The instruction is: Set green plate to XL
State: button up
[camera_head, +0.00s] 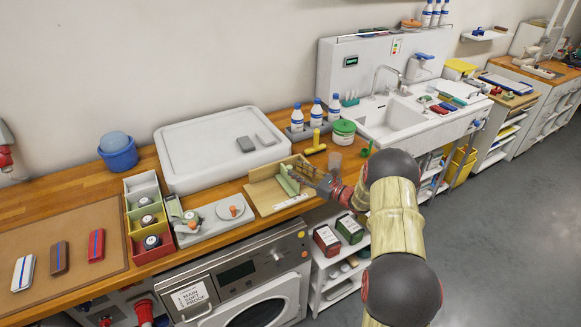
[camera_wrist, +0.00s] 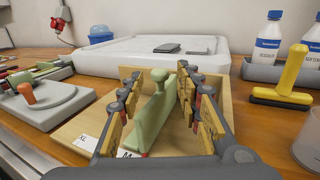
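The green plate (camera_wrist: 153,119) stands upright on edge in a wooden fixture (camera_wrist: 80,128), with a round knob on top. Its near end is by the label marked M (camera_wrist: 125,154); the label marked XL (camera_wrist: 86,142) is to its left. My gripper (camera_wrist: 160,84) is open, with its fingers on both sides of the plate and visible gaps to it. In the head view the green plate (camera_head: 288,180) is partly hidden by my gripper (camera_head: 307,179), which reaches into the fixture (camera_head: 263,197) from the right. Any other labels are hidden.
A grey board with an orange knob (camera_head: 234,210) lies left of the fixture. A white raised tray (camera_head: 198,157) is behind it. A yellow squeegee-like tool (camera_head: 316,142) and a green-lidded tub (camera_head: 343,131) stand back right. A clear cup (camera_head: 334,161) is close to my arm.

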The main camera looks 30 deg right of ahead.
aim_at(289, 166)
jog(key=shift+x, duration=2.25)
grip_shut()
jog(key=shift+a, duration=0.1)
